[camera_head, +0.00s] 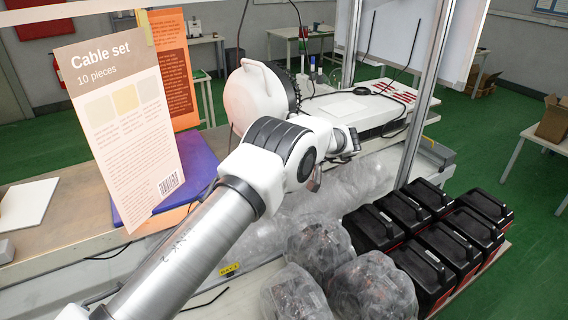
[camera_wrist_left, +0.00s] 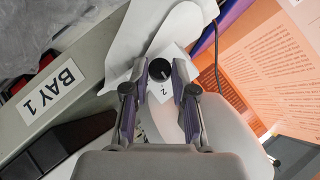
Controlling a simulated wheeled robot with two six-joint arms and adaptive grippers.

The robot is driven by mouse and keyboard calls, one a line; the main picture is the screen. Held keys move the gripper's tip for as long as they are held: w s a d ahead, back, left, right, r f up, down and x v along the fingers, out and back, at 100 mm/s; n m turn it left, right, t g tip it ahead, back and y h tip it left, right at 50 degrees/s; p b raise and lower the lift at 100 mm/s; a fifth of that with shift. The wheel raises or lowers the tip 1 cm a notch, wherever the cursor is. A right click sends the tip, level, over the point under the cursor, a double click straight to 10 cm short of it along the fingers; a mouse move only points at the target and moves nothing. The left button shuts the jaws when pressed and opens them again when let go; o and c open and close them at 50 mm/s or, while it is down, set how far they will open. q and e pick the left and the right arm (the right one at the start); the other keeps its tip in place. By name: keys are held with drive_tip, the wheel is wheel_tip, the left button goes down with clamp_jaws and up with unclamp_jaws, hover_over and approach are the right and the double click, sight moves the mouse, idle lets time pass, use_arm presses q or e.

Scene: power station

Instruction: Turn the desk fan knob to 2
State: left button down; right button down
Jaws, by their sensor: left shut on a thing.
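The black round fan knob (camera_wrist_left: 160,70) shows in the left wrist view on a white face, with a printed "2" beside it on the gripper side. My left gripper (camera_wrist_left: 160,72) has one finger on each side of the knob and is shut on it. A small pale mark shows on the knob, but I cannot read its exact setting. In the head view, the white body of the desk fan (camera_head: 252,97) stands behind my left arm; its knob and my left fingertips are hidden there. My right gripper is in neither view.
A "Cable set" card (camera_head: 122,125) stands left of the arm, near an orange sheet (camera_head: 173,65). Clear bags (camera_head: 372,288) and several black cases (camera_head: 425,265) fill the front right. A metal post (camera_head: 420,95) rises at right. A "BAY 1" label (camera_wrist_left: 51,95) marks an edge.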

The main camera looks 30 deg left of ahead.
use_arm(q)
drive_tip(key=c, duration=1.2)
unclamp_jaws()
drive_tip(key=shift+a, duration=0.1)
drive_tip(key=shift+w+a+f, duration=0.1)
drive_tip(key=shift+a+f, duration=0.05)
drive_tip(key=shift+a, duration=0.15)
drive_tip(key=v, duration=1.2)
